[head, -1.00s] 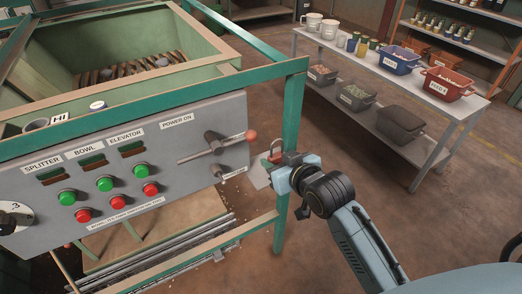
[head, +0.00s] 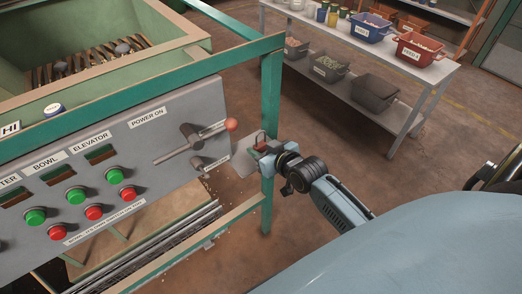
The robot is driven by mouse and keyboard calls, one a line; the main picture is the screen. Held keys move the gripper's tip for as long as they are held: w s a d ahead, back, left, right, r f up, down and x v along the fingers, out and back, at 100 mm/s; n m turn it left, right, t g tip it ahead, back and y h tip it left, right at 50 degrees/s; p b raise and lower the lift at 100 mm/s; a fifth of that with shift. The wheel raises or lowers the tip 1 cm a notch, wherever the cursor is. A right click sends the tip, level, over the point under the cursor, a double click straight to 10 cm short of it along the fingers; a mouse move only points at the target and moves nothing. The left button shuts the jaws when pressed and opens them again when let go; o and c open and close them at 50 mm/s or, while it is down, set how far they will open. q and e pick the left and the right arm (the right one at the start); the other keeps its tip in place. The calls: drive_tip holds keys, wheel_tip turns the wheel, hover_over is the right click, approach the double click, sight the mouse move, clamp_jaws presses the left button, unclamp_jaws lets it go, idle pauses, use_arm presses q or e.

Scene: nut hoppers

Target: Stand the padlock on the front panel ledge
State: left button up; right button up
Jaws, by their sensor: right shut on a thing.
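The grey front panel (head: 170,118) carries buttons, labels and a lever. A small pale grey plate (head: 242,162) shows between the panel's right end and the padlock; I cannot tell whether it is the ledge or whether the padlock touches it. My left gripper is out of view.
The green post (head: 271,100) stands right by my right gripper. A lever with an orange knob (head: 231,125) sticks out from the panel nearby. A grey table (head: 440,70) with bins, including a red one (head: 418,48), stands behind. Open floor lies between.

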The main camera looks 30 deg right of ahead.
drive_tip(key=shift+w+f, duration=0.1)
drive_tip(key=shift+f, duration=0.1)
drive_tip(key=o, duration=1)
drive_tip(key=shift+o, duration=0.2)
drive_tip(key=p+v, duration=0.2)
drive_tip(key=v, duration=1)
